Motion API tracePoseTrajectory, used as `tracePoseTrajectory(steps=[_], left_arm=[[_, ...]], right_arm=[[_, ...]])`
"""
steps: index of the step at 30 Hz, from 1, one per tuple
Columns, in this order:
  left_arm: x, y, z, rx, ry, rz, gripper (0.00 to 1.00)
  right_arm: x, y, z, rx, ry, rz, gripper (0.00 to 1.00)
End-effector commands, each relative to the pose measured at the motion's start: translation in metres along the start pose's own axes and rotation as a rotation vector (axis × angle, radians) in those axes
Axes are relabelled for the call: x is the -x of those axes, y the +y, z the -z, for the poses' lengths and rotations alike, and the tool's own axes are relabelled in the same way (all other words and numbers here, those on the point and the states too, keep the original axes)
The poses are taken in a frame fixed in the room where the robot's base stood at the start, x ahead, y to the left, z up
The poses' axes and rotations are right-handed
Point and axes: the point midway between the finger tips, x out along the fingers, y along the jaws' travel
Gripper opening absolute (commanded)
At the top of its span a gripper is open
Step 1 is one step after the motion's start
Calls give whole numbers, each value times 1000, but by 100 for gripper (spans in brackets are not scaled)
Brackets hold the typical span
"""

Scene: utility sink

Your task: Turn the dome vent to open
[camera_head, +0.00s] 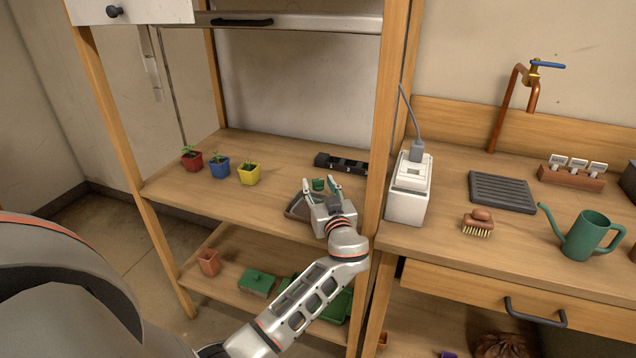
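A small green piece (319,184), which looks like the dome vent, shows between the fingers of my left gripper (320,183). The fingers are spread, one on each side of it, with gaps visible; whether either touches it cannot be told. A dark grey tray (296,208) lies on the wooden shelf just left of and below the gripper, partly hidden by it. A clear dome cannot be made out, and the vent's turn position is too small to read. My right gripper is not in view.
Red (191,161), blue (220,168) and yellow (249,175) seedling pots stand left on the shelf. A black strip-like holder (341,164) lies behind the gripper. A wooden post (383,130) and a white box (408,192) with a cable stand to the right.

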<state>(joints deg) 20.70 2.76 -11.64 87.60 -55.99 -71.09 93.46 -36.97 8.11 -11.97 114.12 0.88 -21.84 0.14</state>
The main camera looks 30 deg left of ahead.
Motion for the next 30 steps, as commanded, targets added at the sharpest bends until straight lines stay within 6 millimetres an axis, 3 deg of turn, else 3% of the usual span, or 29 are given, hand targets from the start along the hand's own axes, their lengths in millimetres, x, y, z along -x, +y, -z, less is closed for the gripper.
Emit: tracePoseTrajectory(steps=[5, 13, 18, 30], left_arm=[[-12, 0, 0, 0, 1, 1, 40], [-13, 0, 0, 0, -1, 0, 40], [-13, 0, 0, 0, -1, 0, 0], [-12, -1, -6, 0, -5, -37, 0]], right_arm=[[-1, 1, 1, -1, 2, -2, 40], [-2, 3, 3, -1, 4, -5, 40], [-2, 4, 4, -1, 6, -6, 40], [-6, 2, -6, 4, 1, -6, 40]])
